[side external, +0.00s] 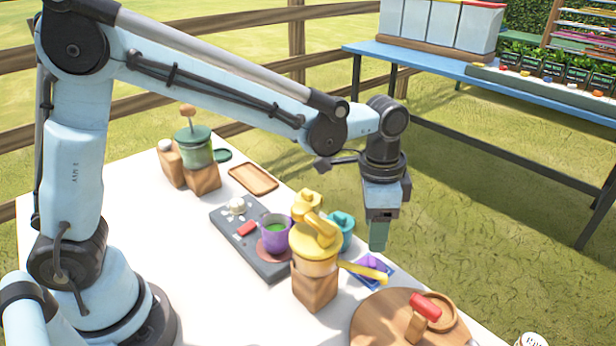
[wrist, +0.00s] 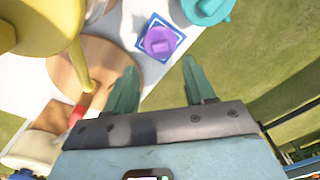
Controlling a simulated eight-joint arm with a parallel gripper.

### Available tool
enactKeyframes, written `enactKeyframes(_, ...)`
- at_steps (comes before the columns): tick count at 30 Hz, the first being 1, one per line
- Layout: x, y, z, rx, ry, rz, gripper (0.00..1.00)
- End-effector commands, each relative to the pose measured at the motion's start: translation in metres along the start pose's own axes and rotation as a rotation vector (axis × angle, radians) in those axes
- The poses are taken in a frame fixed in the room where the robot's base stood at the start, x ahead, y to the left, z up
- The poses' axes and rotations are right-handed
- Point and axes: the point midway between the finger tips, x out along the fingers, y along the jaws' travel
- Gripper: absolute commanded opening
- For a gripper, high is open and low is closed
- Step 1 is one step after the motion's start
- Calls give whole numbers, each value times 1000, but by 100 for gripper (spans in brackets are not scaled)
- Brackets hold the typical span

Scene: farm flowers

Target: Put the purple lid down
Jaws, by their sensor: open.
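The purple lid (wrist: 158,43) lies on a blue-and-white square mat (wrist: 142,49) on the white table, seen in the wrist view. In the side external view my gripper (side external: 378,246) points down, above the table's far edge by the mat. The fingers look apart from the lid. A purple cup (side external: 273,242) with green contents stands on the grey stove.
A yellow pot (side external: 315,247) on a wooden block stands close to the mat, its handle reaching toward it. A teal pot (side external: 342,228) is behind it. A round wooden board (side external: 375,318) lies at the front right. A wooden tray (side external: 253,179) lies at the back.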

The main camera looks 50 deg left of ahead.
Motion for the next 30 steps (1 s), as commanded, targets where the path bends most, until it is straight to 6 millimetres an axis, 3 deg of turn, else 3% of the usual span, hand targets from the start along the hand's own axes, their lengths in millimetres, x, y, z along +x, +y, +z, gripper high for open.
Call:
enactKeyframes(6, -34, 0, 0, 0, 0, 0, 54)
enactKeyframes(16, -55, -4, 10, -37, 23, -12, 54)
enactKeyframes(24, -76, -24, 69, -271, 179, -92, 54)
enactKeyframes(30, -79, -32, 117, -461, 313, -157, 54)
